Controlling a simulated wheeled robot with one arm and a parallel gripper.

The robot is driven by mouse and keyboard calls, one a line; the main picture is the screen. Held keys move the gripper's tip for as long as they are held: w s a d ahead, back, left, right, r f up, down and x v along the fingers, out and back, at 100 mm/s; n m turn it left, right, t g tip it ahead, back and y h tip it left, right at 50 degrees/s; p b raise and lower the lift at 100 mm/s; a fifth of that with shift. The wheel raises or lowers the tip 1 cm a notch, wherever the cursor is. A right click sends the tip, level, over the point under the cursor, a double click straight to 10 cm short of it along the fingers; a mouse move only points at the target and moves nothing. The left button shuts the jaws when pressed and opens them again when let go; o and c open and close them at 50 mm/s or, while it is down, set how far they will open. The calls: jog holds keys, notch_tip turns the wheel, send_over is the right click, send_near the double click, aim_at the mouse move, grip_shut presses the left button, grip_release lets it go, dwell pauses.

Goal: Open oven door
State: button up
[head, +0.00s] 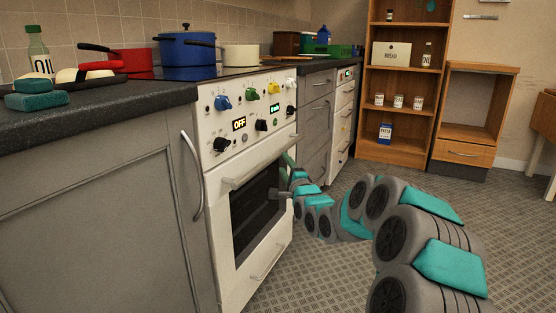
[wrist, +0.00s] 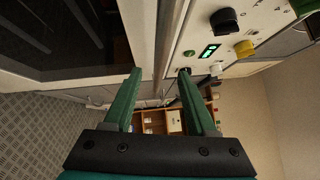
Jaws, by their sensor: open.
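The white oven (head: 250,130) stands in the counter row at the left of the head view. Its door (head: 222,215), with a dark window, looks shut. A light bar handle (head: 250,166) runs along the door's top. My gripper (head: 287,168) is at the far end of this handle, close to the door front, partly hidden by my arm. In the wrist view my gripper (wrist: 160,72) has its two green fingers apart. The handle bar (wrist: 168,35) appears between the finger lines; contact cannot be told. The door's dark window (wrist: 70,35) is at the upper left.
Knobs and displays (head: 240,124) sit just above the door. Grey cabinets (head: 100,220) flank the oven, one with a protruding handle (head: 192,175). Pots (head: 187,48) stand on top. The patterned floor (head: 330,270) is clear in front, apart from my arm.

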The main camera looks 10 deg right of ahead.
aim_at(278, 154)
jog(key=shift+w+a+r, duration=0.15)
jog(key=shift+w+r, duration=0.05)
jog(key=shift+w, duration=1.1)
jog(key=shift+w+a+r, duration=0.15)
jog(key=shift+w+a, duration=0.05)
jog(key=shift+w, duration=1.1)
jog(key=shift+w+a+r, duration=0.15)
jog(key=shift+w+r, duration=0.05)
jog(key=shift+w, duration=1.1)
grip_shut()
jog(key=shift+f, duration=0.1)
